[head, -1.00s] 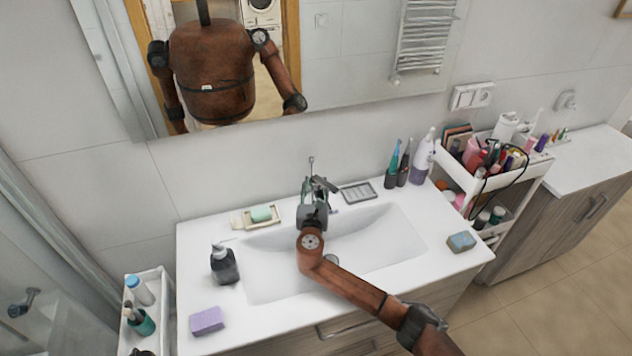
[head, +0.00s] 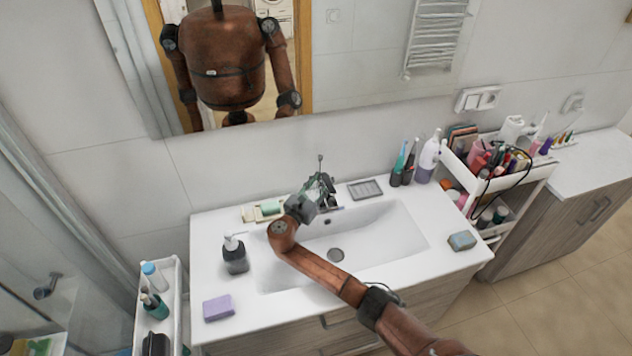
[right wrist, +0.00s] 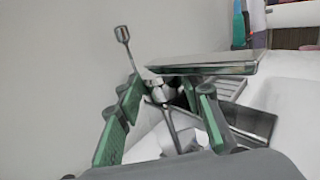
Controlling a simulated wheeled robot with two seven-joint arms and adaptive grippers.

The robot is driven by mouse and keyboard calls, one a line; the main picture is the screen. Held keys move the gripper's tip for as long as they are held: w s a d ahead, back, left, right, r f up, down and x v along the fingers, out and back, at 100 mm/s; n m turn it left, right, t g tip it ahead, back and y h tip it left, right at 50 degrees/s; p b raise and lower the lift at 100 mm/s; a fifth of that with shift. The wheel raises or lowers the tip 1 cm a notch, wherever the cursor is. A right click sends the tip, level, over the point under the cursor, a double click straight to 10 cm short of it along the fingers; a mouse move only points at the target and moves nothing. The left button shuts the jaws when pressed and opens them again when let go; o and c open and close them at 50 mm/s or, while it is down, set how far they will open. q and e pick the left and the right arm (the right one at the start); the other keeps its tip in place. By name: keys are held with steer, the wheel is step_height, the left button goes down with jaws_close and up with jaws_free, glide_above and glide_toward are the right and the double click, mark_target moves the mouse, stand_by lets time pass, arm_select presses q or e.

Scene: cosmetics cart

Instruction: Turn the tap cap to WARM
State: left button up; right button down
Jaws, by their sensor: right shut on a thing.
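The tap stands at the back of the white sink (head: 385,238), with a thin upright rod behind it. My right gripper (head: 324,190) is at the tap, coming in from its front left, and partly hides it. In the right wrist view, the green-padded fingers of my right gripper (right wrist: 165,115) stand on both sides of the tap's shiny metal part. The tap cap (right wrist: 205,65) has a flat grey lever pointing right in that view. The fingers are shut on the tap cap; the exact contact is partly hidden. No WARM mark is readable. My left gripper is out of view.
A green soap on a dish (head: 268,208) lies close left of my right wrist. A dark soap dispenser (head: 235,256) stands left of the basin. A grey ribbed dish (head: 365,189) and toothbrush cups (head: 402,172) are right of the tap. The mirror (head: 370,60) hangs behind.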

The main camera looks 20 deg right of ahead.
steer(key=c, duration=1.3)
jaws_free()
steer(key=shift+w, duration=0.1)
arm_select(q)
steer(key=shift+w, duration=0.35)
arm_select(e)
steer(key=shift+a, duration=0.1)
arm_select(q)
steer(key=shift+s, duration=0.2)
arm_select(e)
steer(key=v, duration=1.2)
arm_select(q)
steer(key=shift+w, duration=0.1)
